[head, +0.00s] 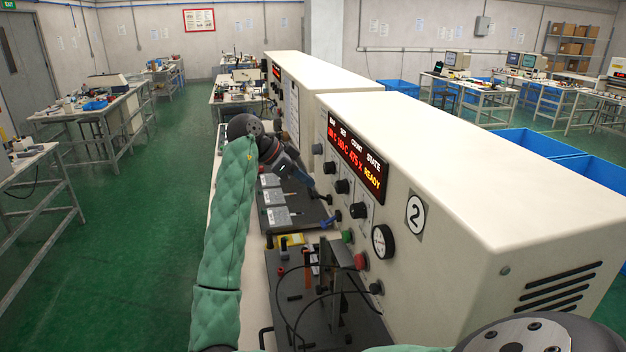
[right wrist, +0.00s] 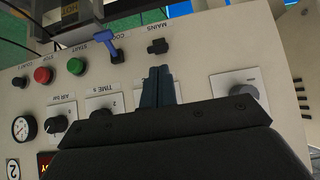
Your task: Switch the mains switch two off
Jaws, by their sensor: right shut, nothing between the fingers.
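The mains switch (right wrist: 157,46) is a small black switch beside the printed word MAINS on the cream panel of machine 2 (head: 470,170). It also shows as a small dark shape just below the fingertips in the head view (head: 327,199). I cannot tell which way it is set. My right gripper (head: 311,186) is shut and empty, close to the panel face. In the right wrist view its fingertips (right wrist: 160,70) point at the switch, with a small gap in the picture. I cannot tell the depth between them. My left gripper is not in view.
A blue lever (right wrist: 108,42) sits beside the mains switch, then a green button (right wrist: 75,66) and a red button (right wrist: 43,75). Knobs and a dial (head: 383,241) line the panel. A fixture with cables (head: 330,285) stands in front. A second machine (head: 300,75) stands behind.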

